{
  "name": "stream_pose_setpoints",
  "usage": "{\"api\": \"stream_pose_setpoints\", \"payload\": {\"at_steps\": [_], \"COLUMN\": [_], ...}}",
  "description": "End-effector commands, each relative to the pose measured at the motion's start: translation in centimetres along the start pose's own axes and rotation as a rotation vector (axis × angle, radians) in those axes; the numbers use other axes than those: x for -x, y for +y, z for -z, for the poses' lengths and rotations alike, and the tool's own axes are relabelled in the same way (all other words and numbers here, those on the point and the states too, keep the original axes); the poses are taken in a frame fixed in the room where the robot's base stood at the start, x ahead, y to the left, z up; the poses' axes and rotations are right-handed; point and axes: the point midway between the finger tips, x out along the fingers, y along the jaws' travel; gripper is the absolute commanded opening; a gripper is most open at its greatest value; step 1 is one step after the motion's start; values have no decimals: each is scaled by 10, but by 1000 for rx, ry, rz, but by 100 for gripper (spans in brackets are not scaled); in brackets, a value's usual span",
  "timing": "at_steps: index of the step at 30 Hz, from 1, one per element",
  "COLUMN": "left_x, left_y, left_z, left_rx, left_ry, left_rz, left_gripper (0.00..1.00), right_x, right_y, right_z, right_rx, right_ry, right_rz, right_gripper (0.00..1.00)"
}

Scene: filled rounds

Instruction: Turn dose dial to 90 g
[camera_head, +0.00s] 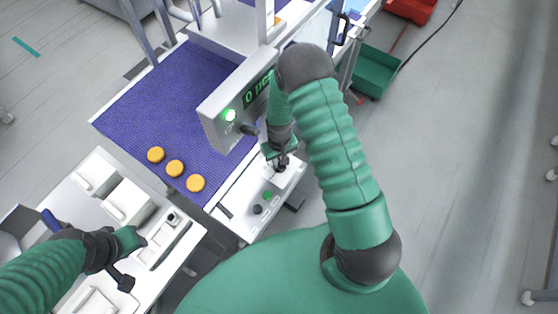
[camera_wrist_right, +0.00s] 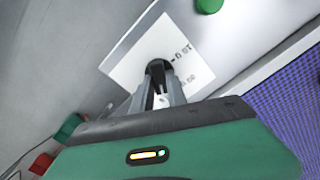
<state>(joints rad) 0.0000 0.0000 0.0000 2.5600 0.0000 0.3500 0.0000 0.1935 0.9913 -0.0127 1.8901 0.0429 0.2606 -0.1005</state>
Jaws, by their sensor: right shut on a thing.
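The dose dial (camera_wrist_right: 157,68) is a small black knob on a white label plate (camera_wrist_right: 130,68) in the right wrist view. Printed gram marks stand beside it, upside down and partly hidden, so I cannot read the setting surely. My right gripper (camera_wrist_right: 160,95) is shut on the dial, its fingers covering much of it. In the head view my right gripper (camera_head: 281,164) is over the white control panel (camera_head: 236,196), and the dial is hidden there. My left gripper (camera_head: 134,246) is at lower left above white equipment, and its finger opening is unclear.
A green button (camera_head: 267,196) and a black knob (camera_head: 257,209) sit on the panel near my right gripper. Orange rounds (camera_head: 175,168) lie on the blue belt (camera_head: 170,110). A grey display box (camera_head: 228,115) stands close behind. Green (camera_head: 372,72) and red crates are at upper right.

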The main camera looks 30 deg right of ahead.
Motion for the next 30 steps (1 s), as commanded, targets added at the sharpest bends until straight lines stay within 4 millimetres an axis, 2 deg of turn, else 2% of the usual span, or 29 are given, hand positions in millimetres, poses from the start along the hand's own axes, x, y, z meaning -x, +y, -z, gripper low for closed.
{"api": "stream_pose_setpoints", "payload": {"at_steps": [13, 14, 18, 19, 27, 30], "left_x": [0, 0, 0, 0, 0, -3], "left_y": [0, 0, 0, 0, 0, 0], "left_z": [0, 0, 0, 0, 0, -1], "left_rx": [0, 0, 0, 0, 0, 0], "left_ry": [0, 0, 0, 0, 0, 0], "left_rz": [0, 0, 0, 0, 0, 0], "left_gripper": [36, 36, 36, 36, 36, 36], "right_x": [3, 3, 2, 2, 1, 8], "right_y": [1, 1, 1, 1, 0, 0], "right_z": [4, 4, 3, 3, 2, 2], "right_rx": [11, 10, 10, 10, 10, 10], "right_ry": [10, 10, 7, 6, 3, 4], "right_rz": [-2, -2, -1, -1, -1, -1], "right_gripper": [0, 19, 38, 40, 40, 40]}}
